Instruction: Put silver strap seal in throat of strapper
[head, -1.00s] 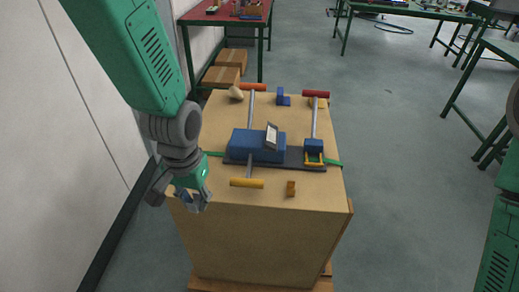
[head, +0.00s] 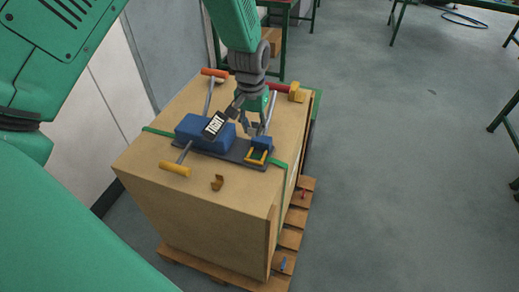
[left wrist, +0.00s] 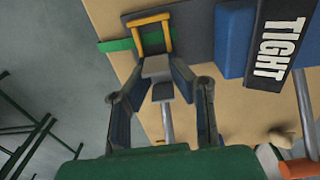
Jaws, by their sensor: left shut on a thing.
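The strapper is a dark plate (head: 228,150) on a wooden crate. It carries a blue housing (head: 190,128) with a "TIGHT" label (head: 215,125), long handles, and a blue block (head: 262,143) with a yellow frame (head: 257,157) at its right end. My left gripper (head: 257,130) is directly over that end. In the left wrist view, its fingers (left wrist: 160,78) close on a small grey piece (left wrist: 157,67), which looks like the silver strap seal. It lines up just below the yellow frame (left wrist: 150,22); whether they touch is unclear. My right gripper is out of view.
The crate top (head: 140,165) has a brown metal piece (head: 217,182) near its front and a yellow block (head: 297,92) at the back right. A green strap (head: 281,168) runs under the strapper. A pallet (head: 291,238) lies below. Open floor is on the right.

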